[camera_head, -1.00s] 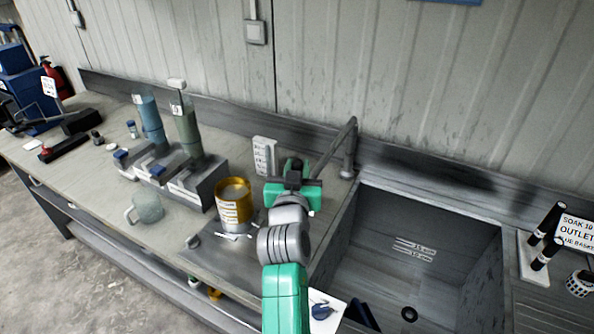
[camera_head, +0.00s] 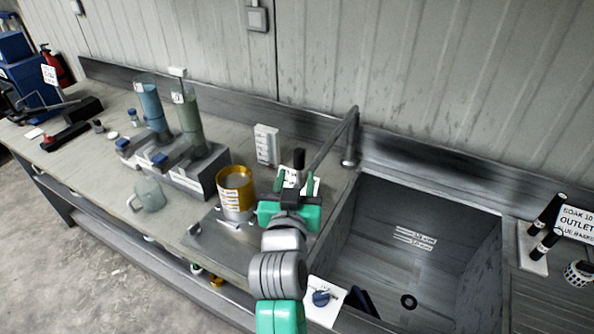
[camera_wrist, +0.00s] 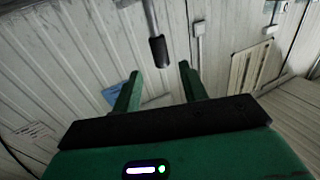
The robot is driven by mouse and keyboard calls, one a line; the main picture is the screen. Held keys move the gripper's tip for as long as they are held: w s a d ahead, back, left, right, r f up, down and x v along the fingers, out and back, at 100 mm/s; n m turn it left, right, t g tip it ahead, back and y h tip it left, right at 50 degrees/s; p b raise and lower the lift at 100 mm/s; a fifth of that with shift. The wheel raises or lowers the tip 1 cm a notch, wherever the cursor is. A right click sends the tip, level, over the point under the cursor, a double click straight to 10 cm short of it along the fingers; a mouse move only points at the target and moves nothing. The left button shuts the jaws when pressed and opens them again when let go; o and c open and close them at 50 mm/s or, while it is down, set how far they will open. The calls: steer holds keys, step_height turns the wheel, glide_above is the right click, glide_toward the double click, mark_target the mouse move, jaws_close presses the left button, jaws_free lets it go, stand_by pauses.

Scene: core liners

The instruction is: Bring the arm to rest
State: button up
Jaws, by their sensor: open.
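My gripper (camera_head: 295,182) is at the left edge of the sink, in front of the white labelled block. Its two green fingers are spread apart with nothing held between them. They also show in the wrist view (camera_wrist: 160,82), pointing at the corrugated wall. A dark cylinder (camera_head: 299,157) stands just beyond the fingers. In the wrist view a dark cylinder on a grey rod (camera_wrist: 158,50) appears between and past the fingertips, and I cannot tell its distance. My arm (camera_head: 280,275) reaches up from the bottom of the head view.
The tap (camera_head: 350,130) rises close right of my gripper, over the sink (camera_head: 430,240). A gold-coloured can (camera_head: 235,190) stands close left. Further left are a glass mug (camera_head: 150,194) and tall blue (camera_head: 152,107) and green (camera_head: 187,115) cylinders. Open space lies above the sink.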

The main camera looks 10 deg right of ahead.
stand_by(0.4)
steer(key=s+a+r+t+y, duration=0.1)
steer(key=s+a+r+t, duration=0.1)
steer(key=s+r, duration=0.35)
steer(key=s+a+r+t, duration=0.1)
steer(key=s+r, duration=0.1)
steer(key=r, duration=0.7)
steer(key=s+a+r+n+t+y, duration=0.2)
steer(key=s+a+r+t, duration=0.15)
steer(key=s+r, duration=0.5)
steer(key=s+a+r+n+t+y, duration=0.2)
steer(key=s+a+r+y, duration=0.15)
steer(key=s+r, duration=0.5)
step_height(320, 180, up, 21)
steer(key=s+p, duration=0.1)
steer(key=p, duration=2)
steer(key=shift+a+f+p, duration=0.15)
steer(key=shift+a+p, duration=0.15)
